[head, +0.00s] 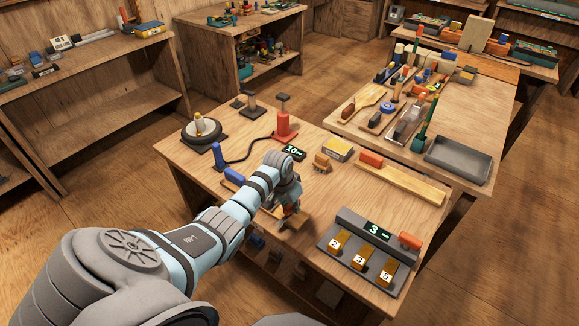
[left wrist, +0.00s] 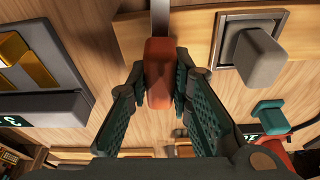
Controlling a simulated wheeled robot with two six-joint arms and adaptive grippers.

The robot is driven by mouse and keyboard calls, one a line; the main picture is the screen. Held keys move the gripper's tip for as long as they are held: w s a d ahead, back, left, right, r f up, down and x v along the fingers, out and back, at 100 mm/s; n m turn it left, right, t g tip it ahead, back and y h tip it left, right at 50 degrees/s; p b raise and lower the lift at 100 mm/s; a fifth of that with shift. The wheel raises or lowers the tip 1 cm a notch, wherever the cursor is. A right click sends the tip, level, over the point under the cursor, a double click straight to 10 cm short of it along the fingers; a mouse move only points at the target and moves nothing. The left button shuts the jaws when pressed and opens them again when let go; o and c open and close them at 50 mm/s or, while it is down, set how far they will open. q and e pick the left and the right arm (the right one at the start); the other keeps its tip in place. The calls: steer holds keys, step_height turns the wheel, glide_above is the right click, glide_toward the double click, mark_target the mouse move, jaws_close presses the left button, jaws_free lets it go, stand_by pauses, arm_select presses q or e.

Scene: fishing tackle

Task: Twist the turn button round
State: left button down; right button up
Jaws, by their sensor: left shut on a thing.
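My left gripper (head: 288,208) points down over a wooden board (head: 297,223) near the table's front edge. In the left wrist view its two green fingers (left wrist: 160,92) are shut on a red block-shaped handle (left wrist: 158,72), one on each side. A grey metal strip (left wrist: 160,18) runs from the handle over the board. A grey knob on a square framed plate (left wrist: 258,58) stands on the board beside it, apart from the fingers. I cannot tell which part is named the turn button. In the head view my arm hides most of the board. My right gripper is not in view.
A grey panel (head: 347,222) with yellow numbered blocks and a red handle stands to the right. A red stand (head: 285,124) is at the back.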

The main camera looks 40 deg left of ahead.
arm_select(q)
steer(key=c, duration=1.1)
jaws_free()
steer(key=p+v, duration=0.3)
steer(key=shift+w+r, duration=0.15)
steer(key=shift+w, duration=0.2)
steer(key=v, duration=0.3)
steer(key=shift+w+p, duration=0.3)
steer(key=shift+w, duration=0.1)
steer(key=shift+r, duration=0.45)
